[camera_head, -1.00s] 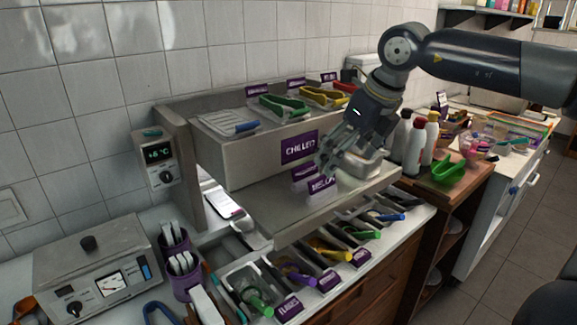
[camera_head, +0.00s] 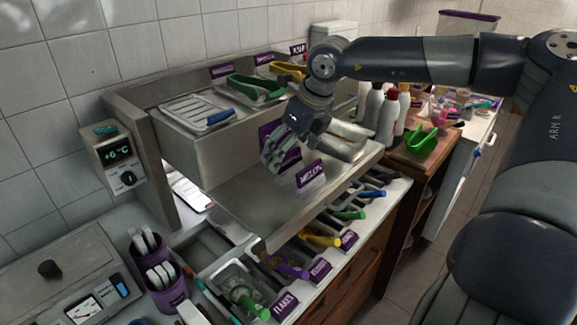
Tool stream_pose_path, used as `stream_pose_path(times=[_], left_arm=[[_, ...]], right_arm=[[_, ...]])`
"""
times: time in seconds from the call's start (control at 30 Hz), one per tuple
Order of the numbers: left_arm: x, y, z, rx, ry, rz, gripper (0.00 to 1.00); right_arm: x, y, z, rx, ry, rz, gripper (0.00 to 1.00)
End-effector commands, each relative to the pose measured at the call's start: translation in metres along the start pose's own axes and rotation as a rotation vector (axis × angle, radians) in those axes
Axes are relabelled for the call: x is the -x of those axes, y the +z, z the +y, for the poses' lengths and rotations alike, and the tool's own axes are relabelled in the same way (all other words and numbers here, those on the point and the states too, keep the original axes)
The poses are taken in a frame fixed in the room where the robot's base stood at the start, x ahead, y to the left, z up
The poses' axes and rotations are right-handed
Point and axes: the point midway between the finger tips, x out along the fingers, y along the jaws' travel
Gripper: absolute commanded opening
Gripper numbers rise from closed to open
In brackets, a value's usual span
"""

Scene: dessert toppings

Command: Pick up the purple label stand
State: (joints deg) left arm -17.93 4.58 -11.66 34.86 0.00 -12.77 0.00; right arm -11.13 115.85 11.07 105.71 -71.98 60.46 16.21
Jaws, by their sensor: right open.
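A purple label stand (camera_head: 310,174) with white lettering, apparently "MELON", stands upright on the grey metal shelf of the counter unit. My right gripper (camera_head: 278,160) is just left of and behind this stand, its fingers pointing down, open. I cannot tell whether it touches anything. A second purple label stand, seen earlier behind the first, is now hidden by the gripper. The purple "CHILLED" sign (camera_head: 267,132) on the unit's front is mostly covered by the gripper. My left gripper is not in view.
A metal pan (camera_head: 345,143) lies right of the gripper on the shelf. Tongs and a slotted tray (camera_head: 195,112) lie on the upper level. Several coloured-handled scoops and purple labels line the counter below.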

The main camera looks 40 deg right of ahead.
Motion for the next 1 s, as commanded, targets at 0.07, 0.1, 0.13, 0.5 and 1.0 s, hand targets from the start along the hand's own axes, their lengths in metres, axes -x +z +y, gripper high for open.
stream_pose_path(times=[0.07,0.1,0.13,0.5,1.0], left_arm=[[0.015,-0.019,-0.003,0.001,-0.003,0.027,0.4],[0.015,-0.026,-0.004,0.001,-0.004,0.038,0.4],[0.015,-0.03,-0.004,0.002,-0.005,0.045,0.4],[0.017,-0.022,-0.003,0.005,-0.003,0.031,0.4],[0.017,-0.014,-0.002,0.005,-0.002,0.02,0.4]], right_arm=[[-0.01,-0.004,-0.003,-0.002,0.003,0.007,0.93],[-0.017,-0.004,-0.003,-0.001,0.002,0.005,0.93],[-0.021,-0.004,-0.003,0.0,0.001,0.005,0.93],[-0.036,-0.004,-0.003,0.0,0.0,0.0,0.93],[-0.036,-0.004,-0.003,0.0,0.0,0.001,0.45]])
